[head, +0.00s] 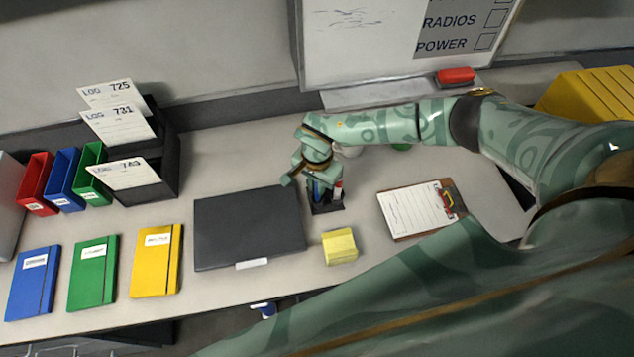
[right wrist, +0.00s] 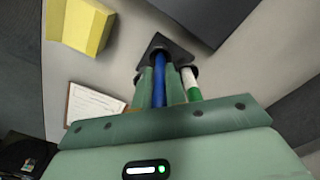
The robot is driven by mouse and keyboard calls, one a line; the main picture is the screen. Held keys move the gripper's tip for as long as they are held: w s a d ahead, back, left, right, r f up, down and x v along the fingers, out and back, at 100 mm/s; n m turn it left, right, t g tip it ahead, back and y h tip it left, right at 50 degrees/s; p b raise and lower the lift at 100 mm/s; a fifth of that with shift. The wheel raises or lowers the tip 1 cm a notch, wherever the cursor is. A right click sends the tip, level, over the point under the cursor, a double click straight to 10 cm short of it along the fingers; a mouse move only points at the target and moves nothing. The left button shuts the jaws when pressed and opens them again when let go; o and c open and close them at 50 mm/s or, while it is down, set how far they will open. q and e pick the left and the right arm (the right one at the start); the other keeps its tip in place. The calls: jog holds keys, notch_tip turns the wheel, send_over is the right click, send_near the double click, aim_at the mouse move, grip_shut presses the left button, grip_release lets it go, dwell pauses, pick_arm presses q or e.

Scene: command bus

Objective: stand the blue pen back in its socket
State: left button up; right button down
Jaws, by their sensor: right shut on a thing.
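My right gripper (right wrist: 159,88) is shut on the blue pen (right wrist: 159,72), with one green finger on each side of it. The gripper (head: 308,178) is directly above the dark pen holder (head: 328,208) in the head view. In the right wrist view the pen's far end meets a dark opening in the holder (right wrist: 157,42); I cannot tell how deep it sits. A white and green marker (right wrist: 191,84) stands in the holder beside the pen. My left gripper is not in view.
A black laptop-like folder (head: 248,225) lies left of the holder. Yellow sticky notes (head: 340,246) lie in front, and a clipboard (head: 420,209) lies to the right. Notebooks, coloured bins and a log card rack are further left. A whiteboard (head: 370,50) stands behind.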

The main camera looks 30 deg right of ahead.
jog(key=shift+f, duration=0.15)
jog(key=shift+f+b, duration=0.55)
jog(key=shift+f, duration=0.15)
jog(key=c, duration=1.4)
grip_release()
jog(key=shift+o, duration=0.2)
notch_tip(320, 180, up, 16)
jog(key=p, duration=0.2)
jog(key=shift+r, duration=0.2)
